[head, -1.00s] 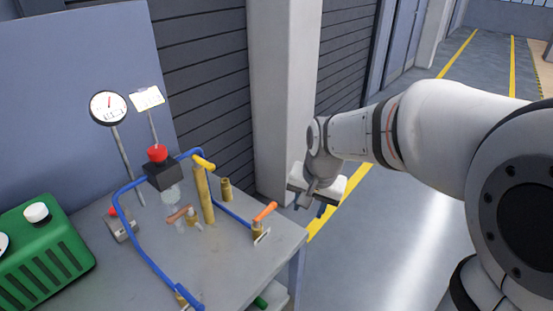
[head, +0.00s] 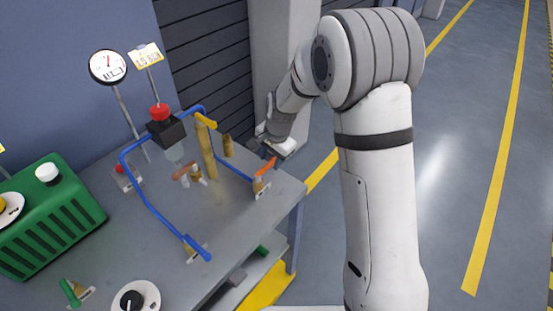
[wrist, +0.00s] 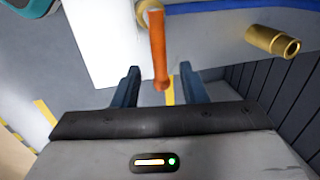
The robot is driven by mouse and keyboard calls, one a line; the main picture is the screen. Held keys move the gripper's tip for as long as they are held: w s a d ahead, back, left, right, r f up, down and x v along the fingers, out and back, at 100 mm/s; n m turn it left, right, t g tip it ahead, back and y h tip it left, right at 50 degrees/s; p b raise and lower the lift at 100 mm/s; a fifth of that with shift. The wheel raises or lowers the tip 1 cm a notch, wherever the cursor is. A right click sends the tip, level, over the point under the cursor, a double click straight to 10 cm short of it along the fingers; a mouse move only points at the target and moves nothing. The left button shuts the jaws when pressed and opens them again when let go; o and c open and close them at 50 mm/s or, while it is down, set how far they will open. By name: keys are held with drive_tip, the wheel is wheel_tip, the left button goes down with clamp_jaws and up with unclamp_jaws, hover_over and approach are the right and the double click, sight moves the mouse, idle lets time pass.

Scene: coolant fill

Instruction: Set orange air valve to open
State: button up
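The orange air valve handle (head: 266,165) sits on a brass body at the right corner of the bench, with a small white plate at its base. In the head view it slants up to the right. In the wrist view the orange handle (wrist: 158,50) points down the picture, with its tip at the gap between my fingers. My gripper (head: 278,148) is just behind and right of the handle in the head view. Its two dark fingers (wrist: 160,88) are apart, with no grip visible. Whether they touch the handle cannot be told.
A blue pipe (head: 150,200) loops over the bench (head: 235,215). A brass post with a yellow handle (head: 206,123) and a brass fitting (head: 227,146) stand left of the valve. A black box with a red knob (head: 160,112) and a green tank (head: 50,215) are further left.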

drive_tip(key=shift+a+f, duration=0.1)
drive_tip(key=shift+f, duration=0.55)
clamp_jaws()
